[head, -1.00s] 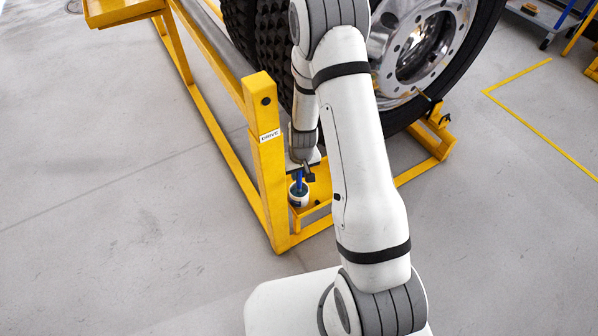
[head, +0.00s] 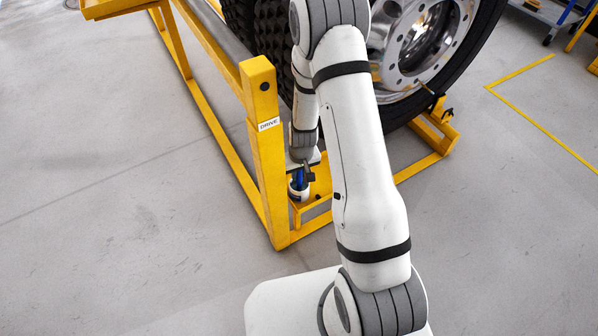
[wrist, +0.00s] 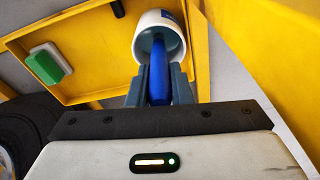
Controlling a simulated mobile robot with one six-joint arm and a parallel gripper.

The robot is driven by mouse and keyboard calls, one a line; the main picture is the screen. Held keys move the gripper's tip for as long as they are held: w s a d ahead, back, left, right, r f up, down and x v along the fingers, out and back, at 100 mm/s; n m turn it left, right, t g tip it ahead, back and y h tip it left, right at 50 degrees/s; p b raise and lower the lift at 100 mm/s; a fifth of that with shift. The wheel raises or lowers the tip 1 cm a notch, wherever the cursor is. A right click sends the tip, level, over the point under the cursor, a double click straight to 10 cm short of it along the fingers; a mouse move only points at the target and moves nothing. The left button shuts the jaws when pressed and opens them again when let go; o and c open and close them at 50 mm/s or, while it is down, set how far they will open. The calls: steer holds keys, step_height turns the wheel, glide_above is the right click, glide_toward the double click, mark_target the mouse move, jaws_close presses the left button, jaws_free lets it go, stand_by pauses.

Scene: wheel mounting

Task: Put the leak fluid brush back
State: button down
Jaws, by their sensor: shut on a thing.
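The leak fluid brush shows a blue handle (wrist: 158,75) in the wrist view. My gripper (wrist: 158,82) is shut on this handle, one finger on each side. The far end of the brush is inside the mouth of a white pot (wrist: 176,27); whether it touches the bottom is hidden. In the head view my gripper (head: 304,177) is low over the pot (head: 298,195), close to its rim. The pot stands on a small yellow tray (head: 318,213) at the foot of the stand's post.
A yellow stand with a post labelled DRIVE (head: 262,150) rises just left of my gripper. A large tyre with a metal rim (head: 419,50) is behind my arm. A green and white block (wrist: 48,63) lies on the tray. Grey floor at left is clear.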

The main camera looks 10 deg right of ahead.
steer(key=shift+f+b, duration=0.7)
steer(key=shift+b, duration=0.05)
steer(key=c, duration=1.2)
jaws_free()
steer(key=shift+r, duration=0.1)
steer(key=shift+c, duration=0.2)
steer(key=shift+s+d+r+p, duration=0.15)
steer(key=shift+r+p, duration=0.45)
steer(key=shift+r, duration=0.7)
steer(key=shift+s+a+r+p, duration=0.15)
steer(key=shift+r+p, duration=0.4)
steer(key=shift+r, duration=0.7)
steer(key=shift+s+d+r+p, duration=0.15)
steer(key=shift+r+p, duration=0.45)
steer(key=shift+r, duration=0.7)
steer(key=shift+r, duration=0.4)
step_height(320, 180, up, 17)
steer(key=s+p, duration=0.2)
steer(key=p, duration=0.6)
steer(key=s+r+p, duration=0.6)
steer(key=r, duration=0.7)
steer(key=s+d+r+m+p, duration=0.1)
steer(key=s+r+p, duration=0.5)
steer(key=r, duration=0.7)
steer(key=s+r+t+p, duration=0.1)
steer(key=s+r+p, duration=0.5)
steer(key=r, duration=0.8)
steer(key=shift+s+d+m+p, duration=0.15)
steer(key=shift+d+m+p, duration=0.25)
steer(key=shift+p, duration=0.65)
